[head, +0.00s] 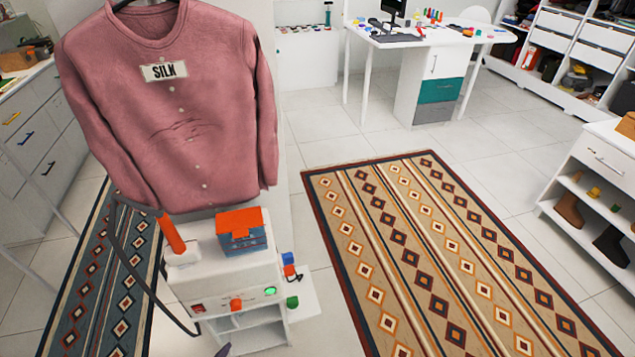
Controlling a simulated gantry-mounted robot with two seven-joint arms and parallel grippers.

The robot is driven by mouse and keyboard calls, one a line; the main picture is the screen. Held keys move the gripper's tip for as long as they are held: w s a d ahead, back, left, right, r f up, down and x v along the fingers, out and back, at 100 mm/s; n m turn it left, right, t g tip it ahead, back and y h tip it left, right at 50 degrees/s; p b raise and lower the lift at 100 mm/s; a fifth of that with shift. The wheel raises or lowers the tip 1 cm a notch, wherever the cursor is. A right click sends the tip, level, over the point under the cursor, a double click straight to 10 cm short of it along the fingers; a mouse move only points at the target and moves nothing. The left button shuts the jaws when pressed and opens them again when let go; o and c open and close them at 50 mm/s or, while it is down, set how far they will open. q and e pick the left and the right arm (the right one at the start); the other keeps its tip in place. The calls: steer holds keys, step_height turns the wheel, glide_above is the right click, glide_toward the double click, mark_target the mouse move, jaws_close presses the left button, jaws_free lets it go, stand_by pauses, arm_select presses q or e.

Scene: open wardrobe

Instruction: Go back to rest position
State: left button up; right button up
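Neither of my grippers shows in the head view. A pink long-sleeved shirt (175,115) hangs at the upper left from a dark hanger, with a label reading SILK on its chest and some creases at its middle. Below it stands a white machine (222,275), which looks like a garment steamer. An orange handle (171,233) stands on its top, and a dark hose (122,262) loops down its left side. A blue box with an orange top (241,232) sits on the machine. A green light (270,291) shows on its front.
A patterned tan rug (440,260) covers the open floor at right. A blue rug (100,290) lies at left beside grey drawers (35,140). A white desk (430,38) stands at the back. White shelves with shoes (600,165) line the right.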

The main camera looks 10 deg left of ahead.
arm_select(q)
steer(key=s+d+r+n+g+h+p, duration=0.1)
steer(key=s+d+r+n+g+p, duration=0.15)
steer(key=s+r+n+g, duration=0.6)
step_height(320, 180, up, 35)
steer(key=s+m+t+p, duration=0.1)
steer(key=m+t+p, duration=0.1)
steer(key=p, duration=3.3)
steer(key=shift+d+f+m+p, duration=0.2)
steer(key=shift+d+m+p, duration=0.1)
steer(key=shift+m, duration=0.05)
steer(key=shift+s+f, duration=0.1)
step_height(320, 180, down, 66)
steer(key=b, duration=6.5)
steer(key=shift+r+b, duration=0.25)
steer(key=shift+b, duration=0.1)
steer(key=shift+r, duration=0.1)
